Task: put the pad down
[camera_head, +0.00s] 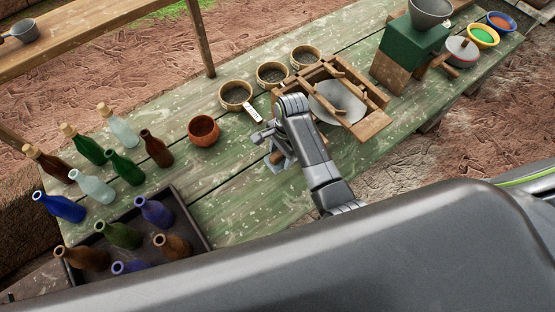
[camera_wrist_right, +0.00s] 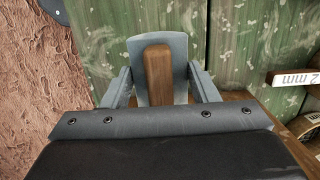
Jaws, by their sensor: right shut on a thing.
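My right gripper (camera_head: 268,146) is over the green table, just left of the wooden frame. In the right wrist view my right gripper (camera_wrist_right: 160,88) is shut on the brown wooden handle (camera_wrist_right: 158,75) of a grey pad (camera_wrist_right: 137,52). The pad's flat grey face shows around the handle, between the two fingers. In the head view the pad is small and partly hidden by the gripper. I cannot tell whether its underside touches the table. My left gripper is not in view.
The green table (camera_head: 235,203) has clear boards left of my right gripper. A wooden frame (camera_head: 374,126) with a grey disc stands right of it. A clay bowl (camera_head: 203,130), round sieves (camera_head: 236,95) and a white label (camera_head: 254,113) are behind. Bottles and a dark tray (camera_head: 189,222) are left.

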